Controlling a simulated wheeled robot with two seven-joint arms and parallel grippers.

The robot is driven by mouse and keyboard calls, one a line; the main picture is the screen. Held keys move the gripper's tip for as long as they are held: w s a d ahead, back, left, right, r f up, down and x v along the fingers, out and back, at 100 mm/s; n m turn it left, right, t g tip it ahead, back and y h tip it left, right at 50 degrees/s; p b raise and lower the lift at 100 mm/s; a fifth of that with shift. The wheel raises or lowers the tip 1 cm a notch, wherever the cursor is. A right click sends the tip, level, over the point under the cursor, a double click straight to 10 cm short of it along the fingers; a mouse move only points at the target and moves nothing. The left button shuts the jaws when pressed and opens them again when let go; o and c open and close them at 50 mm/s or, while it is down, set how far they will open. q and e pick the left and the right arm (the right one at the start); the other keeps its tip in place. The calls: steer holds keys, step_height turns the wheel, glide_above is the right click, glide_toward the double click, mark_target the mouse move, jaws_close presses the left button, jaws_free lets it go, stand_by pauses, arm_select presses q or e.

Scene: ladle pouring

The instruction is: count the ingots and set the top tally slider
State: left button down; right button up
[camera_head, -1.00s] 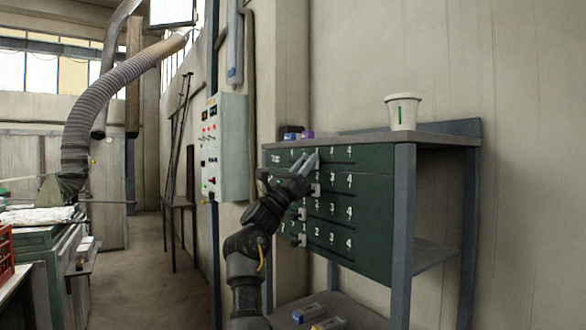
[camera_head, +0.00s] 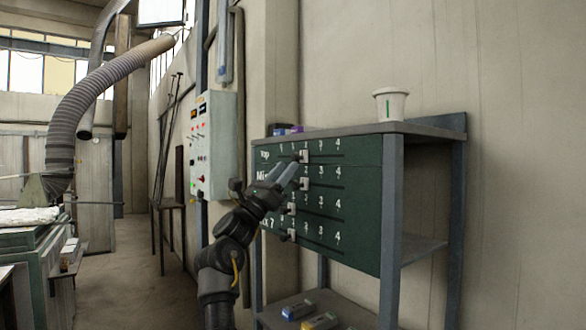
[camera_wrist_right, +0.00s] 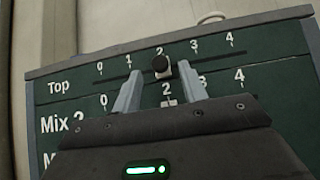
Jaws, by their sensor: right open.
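The dark green tally board (camera_head: 352,172) has several numbered rows. The top tally slider (camera_head: 304,156) is a pale block on the row labelled "Top"; in the right wrist view this slider (camera_wrist_right: 161,67), with its dark round knob, sits at the 2 mark. My right gripper (camera_head: 283,172) is open and empty, just below and left of the top slider in the head view. In the right wrist view its fingers (camera_wrist_right: 158,90) stand either side below the knob, apart from it. Small blocks, possibly ingots, lie on the lower shelf: a blue-grey one (camera_head: 297,311) and a yellowish one (camera_head: 319,322).
A white cup with a green stripe (camera_head: 390,104) stands on the rack top (camera_head: 420,131). Small blue and purple items (camera_head: 283,129) lie at its left end. Lower sliders (camera_head: 304,184) project from the board close to my gripper. A control box (camera_head: 213,145) hangs left.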

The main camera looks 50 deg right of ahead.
steer(key=b+v, duration=0.1)
steer(key=v, duration=0.4)
steer(key=shift+a+f+b, duration=0.1)
steer(key=shift+f+b, duration=0.1)
steer(key=shift+b, duration=0.1)
steer(key=shift+g, duration=0.3)
